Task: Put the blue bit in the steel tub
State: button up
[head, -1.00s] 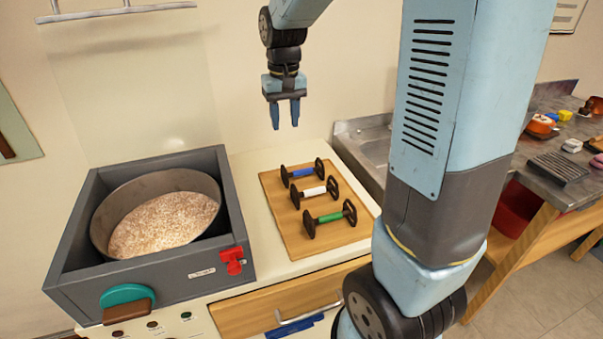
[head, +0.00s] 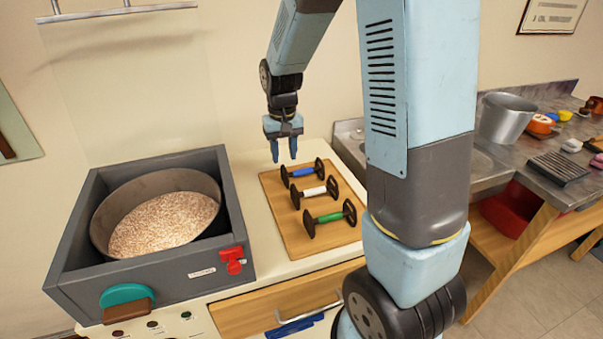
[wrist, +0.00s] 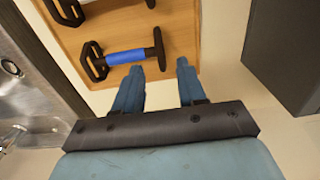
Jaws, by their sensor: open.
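The blue bit (head: 303,172) lies at the back of a wooden board, a blue bar between two dark end pieces. It also shows in the wrist view (wrist: 126,57), lying across the board. My gripper (head: 284,152) is open and empty, fingers pointing down, above and just behind the blue bit. The steel tub (head: 505,118) stands on the metal bench at the right, partly beside my arm.
A white bit (head: 315,190) and a green bit (head: 330,217) lie in front on the board (head: 283,225). A grey box holding a round pan of grain (head: 165,222) stands to the left. A sink (head: 350,135) lies between board and bench.

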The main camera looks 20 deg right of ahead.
aim_at(284, 167)
notch_tip(284, 167, down, 4)
jog(key=shift+w+f, duration=0.1)
jog(key=shift+f, duration=0.05)
grip_shut()
dwell(0.4)
